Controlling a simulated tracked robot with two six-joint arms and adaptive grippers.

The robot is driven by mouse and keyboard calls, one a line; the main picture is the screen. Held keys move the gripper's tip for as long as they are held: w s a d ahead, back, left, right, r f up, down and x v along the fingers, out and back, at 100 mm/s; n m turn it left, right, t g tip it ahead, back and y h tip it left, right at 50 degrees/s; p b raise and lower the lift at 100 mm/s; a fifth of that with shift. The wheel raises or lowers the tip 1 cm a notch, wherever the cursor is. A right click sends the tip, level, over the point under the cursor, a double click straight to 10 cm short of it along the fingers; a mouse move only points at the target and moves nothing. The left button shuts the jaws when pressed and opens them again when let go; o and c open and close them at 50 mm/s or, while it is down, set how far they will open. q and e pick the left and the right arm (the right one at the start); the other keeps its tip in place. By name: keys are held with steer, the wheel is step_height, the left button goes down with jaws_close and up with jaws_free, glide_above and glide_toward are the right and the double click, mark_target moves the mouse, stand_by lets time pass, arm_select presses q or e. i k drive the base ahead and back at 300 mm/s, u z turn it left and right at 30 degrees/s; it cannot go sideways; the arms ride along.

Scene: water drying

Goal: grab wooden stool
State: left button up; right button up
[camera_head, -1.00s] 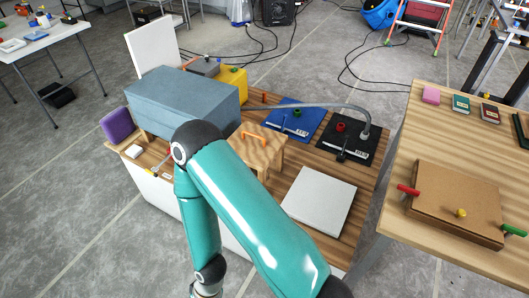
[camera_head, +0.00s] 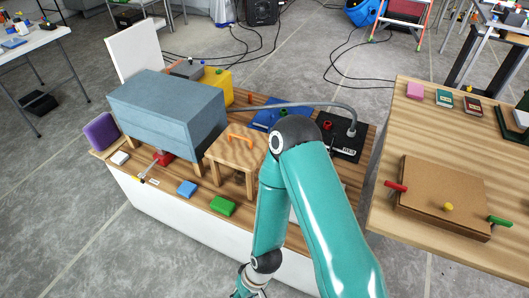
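A small wooden stool (camera_head: 232,151) with an orange bar on its seat stands on the wooden top of a white bench. Its front legs show, and my arm hides its right edge. My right arm comes in from the bottom right and bends down in front of the bench. My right gripper (camera_head: 247,292) is at the bottom edge, mostly cut off, well below and apart from the stool. Its fingers are not clear. My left gripper is not in view.
A blue-grey drawer box (camera_head: 165,110) stands just left of the stool. Green (camera_head: 222,206) and blue (camera_head: 187,188) blocks lie in front. Behind are a blue mat (camera_head: 268,113) and a black mat (camera_head: 343,138) under a grey hose. A wooden table (camera_head: 440,130) stands right.

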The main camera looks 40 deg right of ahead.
mark_target(240, 147)
steer(key=z, duration=0.15)
steer(key=i, duration=1)
steer(key=u, duration=0.1)
